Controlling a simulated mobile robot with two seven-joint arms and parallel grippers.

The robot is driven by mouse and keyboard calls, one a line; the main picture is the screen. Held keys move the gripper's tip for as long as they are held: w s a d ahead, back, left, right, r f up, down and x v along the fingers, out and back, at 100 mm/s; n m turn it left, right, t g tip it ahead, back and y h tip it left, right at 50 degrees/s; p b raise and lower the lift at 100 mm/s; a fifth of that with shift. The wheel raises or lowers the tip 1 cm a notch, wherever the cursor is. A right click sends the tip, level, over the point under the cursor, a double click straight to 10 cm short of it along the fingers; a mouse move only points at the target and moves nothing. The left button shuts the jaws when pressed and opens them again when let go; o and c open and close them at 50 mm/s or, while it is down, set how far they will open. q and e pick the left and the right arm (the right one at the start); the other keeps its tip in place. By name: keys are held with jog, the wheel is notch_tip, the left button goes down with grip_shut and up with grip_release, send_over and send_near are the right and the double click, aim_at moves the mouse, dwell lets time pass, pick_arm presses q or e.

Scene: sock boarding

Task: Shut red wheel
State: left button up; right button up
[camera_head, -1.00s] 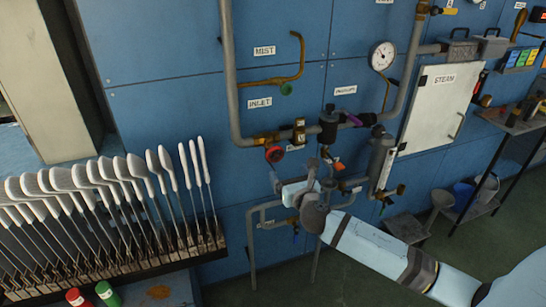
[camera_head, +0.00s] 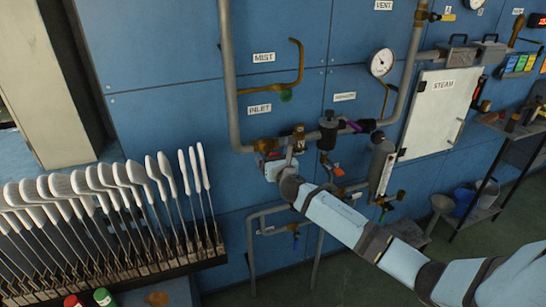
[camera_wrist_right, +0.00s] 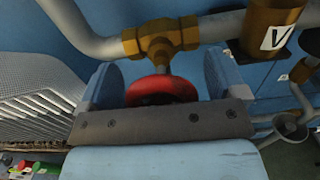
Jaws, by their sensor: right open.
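The red wheel (camera_wrist_right: 162,90) is a round red handwheel below a brass valve (camera_wrist_right: 160,42) on the grey pipe. In the right wrist view it sits between the two fingers of my right gripper (camera_wrist_right: 160,85). The fingers are apart, one on each side, and gaps show between them and the wheel. In the head view my right gripper (camera_head: 276,165) is up at the wheel below the INLET label (camera_head: 259,110) and hides most of it. The lower front of the wheel is hidden by the gripper's body in the wrist view. My left gripper is not in view.
A rack of white sock boards (camera_head: 110,190) stands at left. A black fitting (camera_head: 328,130) and a purple-handled valve (camera_head: 356,126) sit right of the wheel. A gauge (camera_head: 382,59) and the STEAM cabinet (camera_head: 437,105) are farther right. Pipes (camera_head: 255,245) run below.

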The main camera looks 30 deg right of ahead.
jog(key=c, duration=0.9)
